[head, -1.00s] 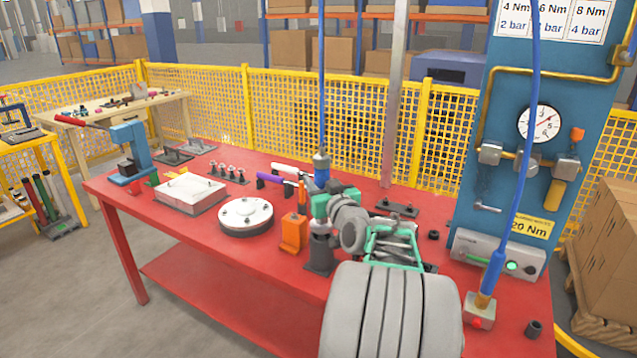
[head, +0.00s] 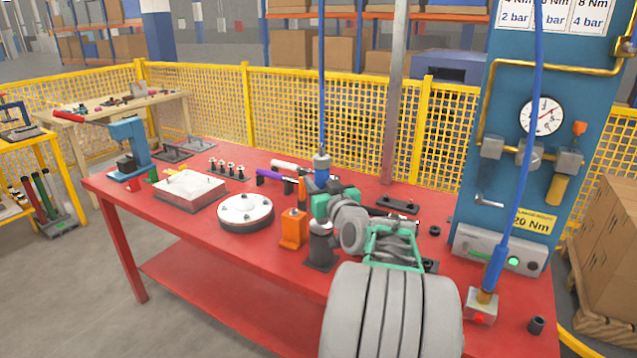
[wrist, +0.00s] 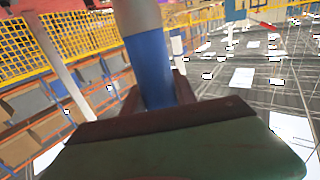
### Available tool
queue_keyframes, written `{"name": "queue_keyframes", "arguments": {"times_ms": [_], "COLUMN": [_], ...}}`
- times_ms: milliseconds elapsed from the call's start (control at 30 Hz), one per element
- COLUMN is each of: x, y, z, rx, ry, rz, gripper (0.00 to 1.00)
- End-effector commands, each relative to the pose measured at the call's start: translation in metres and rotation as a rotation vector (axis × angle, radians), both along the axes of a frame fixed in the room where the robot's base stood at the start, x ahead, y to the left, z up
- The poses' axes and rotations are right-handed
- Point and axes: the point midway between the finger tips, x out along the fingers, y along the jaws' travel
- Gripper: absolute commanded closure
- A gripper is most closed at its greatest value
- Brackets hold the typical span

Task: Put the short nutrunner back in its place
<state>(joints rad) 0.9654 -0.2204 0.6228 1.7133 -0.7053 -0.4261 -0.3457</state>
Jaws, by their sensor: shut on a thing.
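My gripper (head: 325,203) is shut on a blue tool with a grey top, which I take to be the short nutrunner (head: 322,172). It hangs upright on a blue hose over the red bench. The wrist view shows its blue body (wrist: 150,70) between the dark jaws (wrist: 160,112). Below my gripper stands a dark grey cylindrical holder (head: 320,250) on a square base. My gripper and wrist hide the tool's lower end, so I cannot tell whether it touches the holder. Another blue tool (head: 497,262) stands at the right on a block with a red front.
An orange block (head: 293,229) stands close left of the grey holder. A round white-topped part (head: 245,210) and a square plate part (head: 190,188) lie further left. A blue panel with a gauge (head: 542,116) rises at the right. The bench's front left edge is clear.

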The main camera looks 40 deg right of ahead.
Motion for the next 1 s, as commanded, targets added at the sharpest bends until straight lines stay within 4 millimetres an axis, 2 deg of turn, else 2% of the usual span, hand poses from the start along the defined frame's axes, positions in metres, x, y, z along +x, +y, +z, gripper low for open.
{"name": "queue_keyframes", "arguments": {"times_ms": [533,567,833,1000], "x": [0.000,0.000,0.000,0.000], "y": [0.000,0.000,0.000,0.000], "z": [-0.005,-0.004,-0.007,-0.008], "rx": [-0.005,-0.005,-0.002,-0.002], "ry": [-0.007,-0.007,-0.003,-0.002], "rz": [0.000,0.000,0.000,0.000], "gripper": [1.00,0.64,0.42,0.41]}}
